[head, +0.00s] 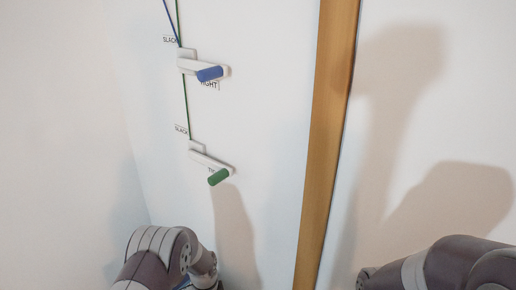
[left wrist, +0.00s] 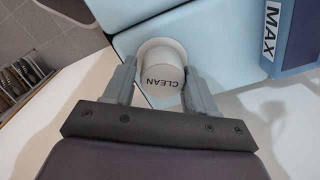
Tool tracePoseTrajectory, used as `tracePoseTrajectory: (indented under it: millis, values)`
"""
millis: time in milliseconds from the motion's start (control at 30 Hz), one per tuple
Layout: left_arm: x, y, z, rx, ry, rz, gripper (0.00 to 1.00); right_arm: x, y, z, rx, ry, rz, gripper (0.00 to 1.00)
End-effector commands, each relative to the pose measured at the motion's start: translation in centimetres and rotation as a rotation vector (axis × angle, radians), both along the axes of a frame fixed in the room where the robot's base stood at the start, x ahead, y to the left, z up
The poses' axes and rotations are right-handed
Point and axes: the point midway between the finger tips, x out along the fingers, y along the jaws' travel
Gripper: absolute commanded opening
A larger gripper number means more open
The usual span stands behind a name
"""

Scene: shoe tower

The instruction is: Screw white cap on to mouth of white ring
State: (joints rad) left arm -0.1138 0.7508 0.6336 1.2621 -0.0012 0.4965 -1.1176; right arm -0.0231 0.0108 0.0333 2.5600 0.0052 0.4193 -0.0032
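A white round piece marked "CLEAN" (left wrist: 164,78) sits between the fingers of my left gripper (left wrist: 160,68) in the left wrist view. A pale round rim (left wrist: 153,46) shows behind it, against a light blue surface. I cannot tell where cap and ring part, or whether they touch. The left fingers are spread to either side of the white piece, and their contact with it is unclear. In the head view only parts of my arms show at the bottom; the right gripper is out of view. The head view shows neither cap nor ring.
The head view shows a white wall with a blue-handled lever (head: 209,74) and a green-handled lever (head: 218,177) on cords, and a wooden post (head: 327,140). In the left wrist view, a blue "MAX" block (left wrist: 290,40) stands right and a rack of items (left wrist: 22,78) lies left.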

Motion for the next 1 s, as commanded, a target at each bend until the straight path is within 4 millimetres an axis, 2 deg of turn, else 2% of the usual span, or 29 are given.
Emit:
tracePoseTrajectory:
  millis: [67, 367, 1000]
  values:
    - [-0.5, 0.0, -0.6, 0.001, 0.014, 0.0, 0.78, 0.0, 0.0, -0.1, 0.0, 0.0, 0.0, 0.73]
    - [-0.1, 0.0, 0.0, 0.0, 0.002, 0.002, 0.78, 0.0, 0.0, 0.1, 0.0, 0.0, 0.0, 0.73]
    - [0.1, 0.0, 6.9, 0.0, -0.003, 0.004, 0.78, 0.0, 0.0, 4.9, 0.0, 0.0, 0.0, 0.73]
